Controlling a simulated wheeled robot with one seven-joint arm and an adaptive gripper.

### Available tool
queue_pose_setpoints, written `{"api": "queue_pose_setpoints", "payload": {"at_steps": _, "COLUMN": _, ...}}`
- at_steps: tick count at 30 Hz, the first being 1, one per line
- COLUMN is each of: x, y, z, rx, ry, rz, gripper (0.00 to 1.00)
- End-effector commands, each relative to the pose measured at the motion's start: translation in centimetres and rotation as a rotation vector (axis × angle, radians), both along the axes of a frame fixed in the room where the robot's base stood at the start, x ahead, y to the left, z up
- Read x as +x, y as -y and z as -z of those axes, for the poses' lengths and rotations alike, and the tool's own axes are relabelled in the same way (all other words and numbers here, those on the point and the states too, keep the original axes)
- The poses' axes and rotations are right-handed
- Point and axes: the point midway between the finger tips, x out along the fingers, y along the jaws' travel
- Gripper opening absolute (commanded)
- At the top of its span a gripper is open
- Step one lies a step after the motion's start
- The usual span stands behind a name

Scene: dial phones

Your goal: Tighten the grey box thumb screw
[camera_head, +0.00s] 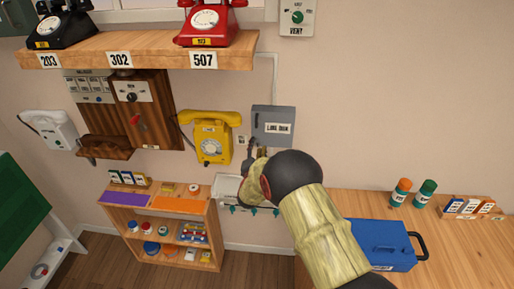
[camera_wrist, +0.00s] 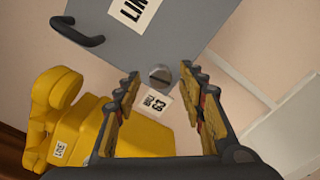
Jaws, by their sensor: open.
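The grey box (camera_head: 273,125), labelled as a line box, is on the wall right of the yellow phone. In the wrist view its grey door (camera_wrist: 170,28) fills the top, with a dark handle at the left. A round slotted thumb screw (camera_wrist: 160,77) sits at the door's lower edge. My gripper (camera_wrist: 160,85) is open, with one fingertip on each side of the screw in the picture. I cannot tell whether the fingers touch it. In the head view my gripper (camera_head: 249,153) is just below the box, and my arm hides part of that area; the screw is not distinguishable there.
The yellow phone (camera_head: 208,138) hangs close at the left; it also shows in the wrist view (camera_wrist: 75,130). A white rack (camera_head: 228,186) is below the box. A blue toolbox (camera_head: 382,245) stands on the wooden bench (camera_head: 465,255) at the right.

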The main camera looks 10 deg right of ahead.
Motion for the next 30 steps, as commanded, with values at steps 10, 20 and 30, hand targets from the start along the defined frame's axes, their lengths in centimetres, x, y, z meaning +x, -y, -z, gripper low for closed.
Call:
{"api": "queue_pose_setpoints", "payload": {"at_steps": 10, "x": 0.69, "y": 0.22, "z": 0.08, "rx": 0.000, "ry": -0.001, "rz": 0.000, "gripper": 0.40}}
{"api": "queue_pose_setpoints", "payload": {"at_steps": 20, "x": 0.67, "y": 0.21, "z": 0.08, "rx": 0.000, "ry": -0.001, "rz": 0.000, "gripper": 0.24}}
{"api": "queue_pose_setpoints", "payload": {"at_steps": 30, "x": 0.65, "y": 0.22, "z": 0.09, "rx": 0.000, "ry": -0.001, "rz": 0.000, "gripper": 0.04}}
